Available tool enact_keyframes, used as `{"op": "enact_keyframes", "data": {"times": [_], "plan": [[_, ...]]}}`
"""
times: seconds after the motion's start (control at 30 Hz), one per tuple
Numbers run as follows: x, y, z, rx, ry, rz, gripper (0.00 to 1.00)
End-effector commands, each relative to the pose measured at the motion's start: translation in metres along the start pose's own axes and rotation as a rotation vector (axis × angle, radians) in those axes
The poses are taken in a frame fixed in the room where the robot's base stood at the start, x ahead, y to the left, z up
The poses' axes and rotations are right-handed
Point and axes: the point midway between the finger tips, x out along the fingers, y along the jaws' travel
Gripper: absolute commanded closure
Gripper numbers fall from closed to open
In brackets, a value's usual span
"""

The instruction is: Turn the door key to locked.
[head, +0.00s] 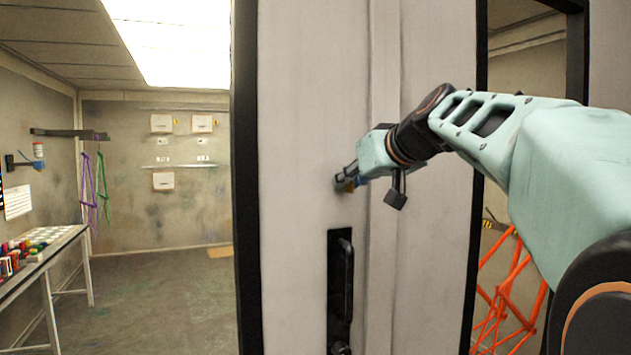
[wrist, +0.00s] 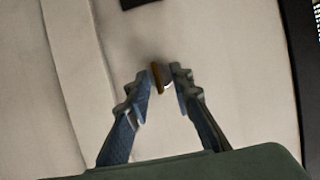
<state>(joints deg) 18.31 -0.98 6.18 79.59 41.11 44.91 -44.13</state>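The light grey door (head: 305,150) fills the middle of the head view, with a black handle (head: 346,280) on a dark plate. My gripper (head: 345,180) reaches the door face above and near this handle. In the wrist view, a small brass-coloured piece, seemingly the key (wrist: 158,77), sits between the two fingertips of my gripper (wrist: 161,76). The fingers are close together on either side of it. I cannot tell whether both touch it. The key's lock slot is hidden, and its turn angle is unclear.
Left of the door is a room with a bench (head: 55,245) of coloured items and wall shelves (head: 180,165). Orange racks (head: 505,295) stand behind the opening at right. The floor (head: 185,285) at left is mostly clear.

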Motion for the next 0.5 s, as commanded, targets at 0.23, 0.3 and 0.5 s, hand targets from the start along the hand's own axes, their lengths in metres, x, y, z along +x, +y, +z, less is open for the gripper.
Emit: {"op": "enact_keyframes", "data": {"times": [0.23, 0.3, 0.5], "plan": [[0.0000, -0.0001, 0.0000, 0.000, 0.000, 0.000, 1.00], [0.0000, -0.0001, 0.0000, 0.000, 0.000, 0.000, 1.00], [0.0001, 0.0001, 0.0001, 0.005, 0.000, -0.002, 1.00]]}}
